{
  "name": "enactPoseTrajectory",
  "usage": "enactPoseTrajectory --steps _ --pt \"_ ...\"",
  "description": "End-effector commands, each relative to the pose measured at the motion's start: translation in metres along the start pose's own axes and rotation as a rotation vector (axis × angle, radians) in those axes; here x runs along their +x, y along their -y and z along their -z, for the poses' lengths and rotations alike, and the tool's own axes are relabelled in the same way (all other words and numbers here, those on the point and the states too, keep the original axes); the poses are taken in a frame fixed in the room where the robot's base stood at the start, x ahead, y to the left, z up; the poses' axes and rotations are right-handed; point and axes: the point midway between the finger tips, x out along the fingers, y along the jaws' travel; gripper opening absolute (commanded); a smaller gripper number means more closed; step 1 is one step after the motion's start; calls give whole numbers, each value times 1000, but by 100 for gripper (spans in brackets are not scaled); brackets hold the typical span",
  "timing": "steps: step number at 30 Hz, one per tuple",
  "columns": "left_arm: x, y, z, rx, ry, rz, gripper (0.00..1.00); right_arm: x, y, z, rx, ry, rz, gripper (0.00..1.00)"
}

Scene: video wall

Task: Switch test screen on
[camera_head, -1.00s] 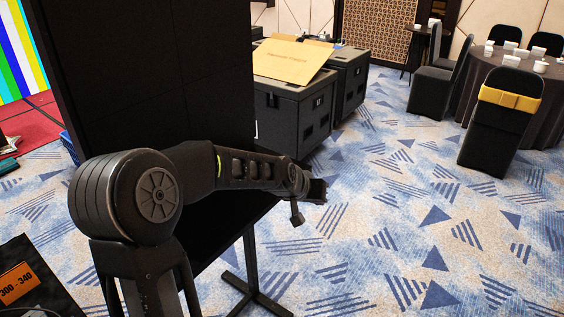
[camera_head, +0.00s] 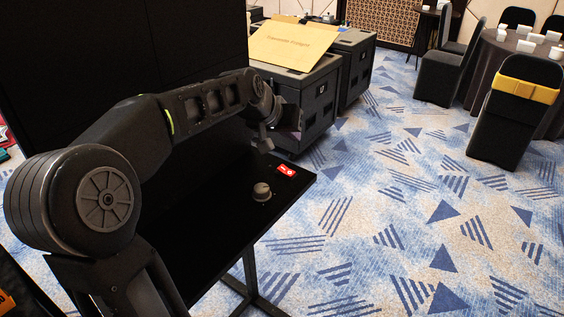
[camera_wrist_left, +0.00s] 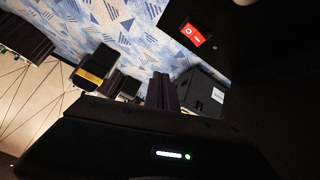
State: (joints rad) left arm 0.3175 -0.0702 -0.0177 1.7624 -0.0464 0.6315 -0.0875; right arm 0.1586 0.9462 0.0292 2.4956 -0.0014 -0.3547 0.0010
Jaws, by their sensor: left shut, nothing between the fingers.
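A red switch (camera_head: 287,169) with white marks is on the black tabletop (camera_head: 215,235), near its far right corner. It also shows in the left wrist view as a red rocker (camera_wrist_left: 195,36) with a white ring and bar. A grey round knob (camera_head: 261,193) stands on the tabletop beside it. A tall black panel (camera_head: 120,50) stands behind my arm; its visible face is dark. My left gripper (camera_head: 265,142) is shut and empty, above the tabletop and apart from the switch, up and left of it in the head view.
Black cases (camera_head: 308,95) stand beyond the table, with a tan board (camera_head: 292,45) on top. Draped chairs (camera_head: 515,110) and a round table (camera_head: 495,62) are at the upper right. The patterned carpet (camera_head: 400,220) is clear at the right.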

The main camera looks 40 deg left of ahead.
Motion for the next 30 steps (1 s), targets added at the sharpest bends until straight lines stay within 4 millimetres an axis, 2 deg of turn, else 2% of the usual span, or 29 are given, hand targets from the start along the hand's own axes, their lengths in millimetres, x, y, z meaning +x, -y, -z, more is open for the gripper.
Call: enactPoseTrajectory --steps 11,30 --pt "7 4 -5 0 1 0 0 6 -2 0 0 0 0 0" --pt "58 41 -43 -1 0 0 0 60 -23 1 0 -4 0 0"
